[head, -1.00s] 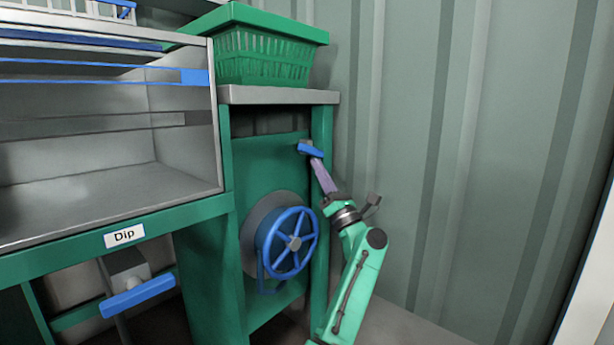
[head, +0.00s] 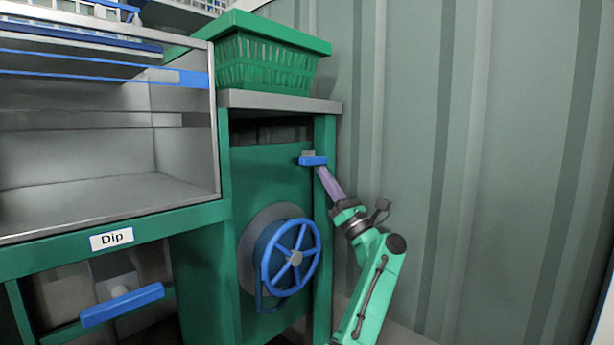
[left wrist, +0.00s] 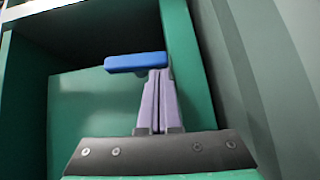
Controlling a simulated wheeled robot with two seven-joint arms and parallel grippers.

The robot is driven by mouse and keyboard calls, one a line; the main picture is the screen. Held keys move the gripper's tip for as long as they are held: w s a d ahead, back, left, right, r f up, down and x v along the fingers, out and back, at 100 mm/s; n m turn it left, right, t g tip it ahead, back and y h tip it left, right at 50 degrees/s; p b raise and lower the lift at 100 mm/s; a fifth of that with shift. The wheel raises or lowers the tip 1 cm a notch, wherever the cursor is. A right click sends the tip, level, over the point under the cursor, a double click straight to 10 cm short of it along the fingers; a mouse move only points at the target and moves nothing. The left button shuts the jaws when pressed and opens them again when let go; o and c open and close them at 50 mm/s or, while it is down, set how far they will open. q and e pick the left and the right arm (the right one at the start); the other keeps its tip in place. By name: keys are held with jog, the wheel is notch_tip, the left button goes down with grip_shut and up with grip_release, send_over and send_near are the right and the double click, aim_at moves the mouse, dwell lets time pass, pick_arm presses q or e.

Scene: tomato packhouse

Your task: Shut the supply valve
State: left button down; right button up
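A short blue lever handle (head: 313,160) sits on a small grey mount high on the green panel, above the hose reel. In the left wrist view the blue handle (left wrist: 136,63) lies crosswise at the fingertips. A second, longer blue lever (head: 122,305) is under the "Dip" sign; neither lever shows a supply label. My left gripper (head: 322,174) has its purple fingers pressed together, tips at the right end of the upper handle, apparently touching it. In the left wrist view the gripper (left wrist: 155,74) shows nothing between its fingers. My right gripper is not in view.
A blue-wheeled hose reel (head: 290,258) is on the panel below the handle. A green crate (head: 265,62) stands on the grey shelf (head: 280,101) above. The "Dip" sign (head: 111,238) is on the sink frame at left. A corrugated wall (head: 480,150) stands close at right.

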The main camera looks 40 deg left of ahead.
pick_arm(q)
notch_tip(320, 180, down, 5)
jog(key=b, duration=0.3)
jog(key=shift+s+f+b, duration=0.1)
jog(key=shift+b, duration=0.3)
jog(key=p, duration=0.1)
jog(key=d+p, duration=0.1)
jog(key=shift+d+f+p, duration=0.2)
jog(key=shift+d+p, duration=0.1)
jog(key=p, duration=0.2)
send_near(325, 198)
jog(key=shift+s+d+r, duration=0.85)
jog(key=shift+s+r, duration=0.15)
